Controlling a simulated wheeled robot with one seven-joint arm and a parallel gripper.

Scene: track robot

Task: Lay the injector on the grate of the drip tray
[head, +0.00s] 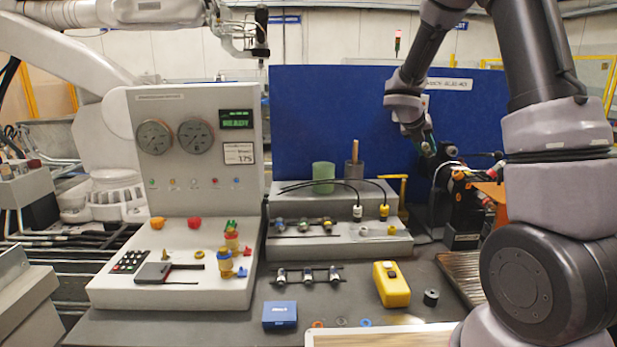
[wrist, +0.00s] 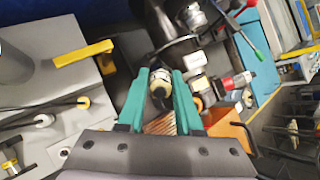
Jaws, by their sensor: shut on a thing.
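My gripper (head: 428,150) is at the right of the head view, beside a black machine. In the wrist view its teal fingers (wrist: 161,95) are shut on a small metal part with a pale ring, which appears to be the injector (wrist: 159,82). In the head view the held part is too small to make out. The drip tray with its slatted grate (head: 460,272) lies at the right of the bench, partly hidden by my arm. A slatted brown patch (wrist: 163,124), likely this grate, shows between the fingers in the wrist view.
The black machine (head: 462,212) with orange parts stands behind the tray. A yellow box (head: 391,285) and a black ring (head: 431,297) lie left of the tray. Similar metal parts sit on a rack (head: 307,275). A stepped grey block (head: 340,243) stands behind.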

